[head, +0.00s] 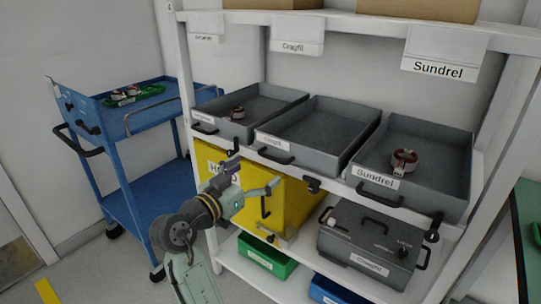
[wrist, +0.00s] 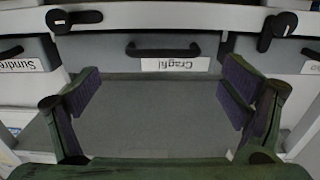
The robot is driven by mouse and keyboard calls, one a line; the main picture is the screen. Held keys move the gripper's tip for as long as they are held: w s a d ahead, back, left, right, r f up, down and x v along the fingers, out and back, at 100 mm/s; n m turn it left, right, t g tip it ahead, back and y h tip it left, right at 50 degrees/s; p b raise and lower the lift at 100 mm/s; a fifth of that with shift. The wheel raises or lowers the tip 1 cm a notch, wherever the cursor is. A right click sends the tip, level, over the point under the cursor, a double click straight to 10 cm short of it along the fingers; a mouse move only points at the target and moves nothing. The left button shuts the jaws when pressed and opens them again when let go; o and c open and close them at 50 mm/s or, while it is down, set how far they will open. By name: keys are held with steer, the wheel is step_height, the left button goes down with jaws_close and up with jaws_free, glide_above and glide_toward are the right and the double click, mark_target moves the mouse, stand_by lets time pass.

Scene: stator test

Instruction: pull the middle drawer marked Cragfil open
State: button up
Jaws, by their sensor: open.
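The middle drawer (head: 318,128) is a grey, open-topped tray on the shelf. It looks empty, with a white label and a dark bar handle (head: 275,157) on its front. In the wrist view, the upside-down label reads Cragfil (wrist: 175,64), beside the handle (wrist: 163,50). My gripper (head: 252,177) is open and empty, with its purple-padded fingers wide apart. In the wrist view, the fingers (wrist: 160,95) stand either side of the drawer's grey surface. The handle lies beyond them, apart from both pads. The head view does not show the exact gap.
The Sundrel drawer (head: 430,145) and a left drawer (head: 258,103) flank it, each holding a stator. Dark knobs (head: 313,184) sit on the shelf edge. Below are a yellow box (head: 290,205) and a grey case (head: 365,235). A blue cart (head: 140,200) stands left.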

mark_target(272, 159)
steer(key=p+x, duration=0.1)
steer(key=x, duration=0.6)
steer(key=shift+w+p, duration=0.2)
steer(key=shift+p, duration=0.1)
steer(key=shift+c, duration=0.3)
steer(key=c, duration=1.4)
